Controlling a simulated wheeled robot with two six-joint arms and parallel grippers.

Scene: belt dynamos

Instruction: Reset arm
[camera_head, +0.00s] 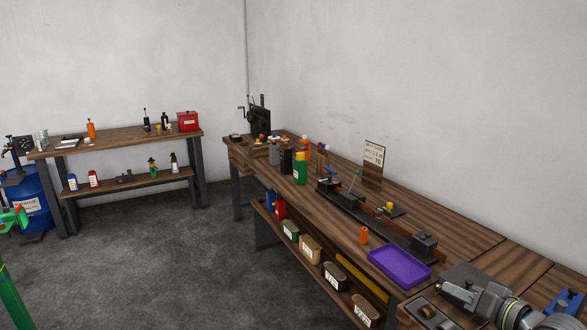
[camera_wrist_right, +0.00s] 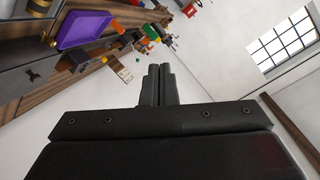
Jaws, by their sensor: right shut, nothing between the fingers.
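My right gripper (camera_wrist_right: 159,70) shows in the right wrist view. Its two dark fingers lie together, with nothing between them. They point away from the camera into open air, with the workbench and white wall beyond. No object touches the fingers in that view. In the head view I cannot clearly make out the right gripper among the grey metal parts at the bottom right. My left gripper is not seen in either view.
A second table (camera_head: 120,137) stands at the back left. Grey floor (camera_head: 140,260) between is clear.

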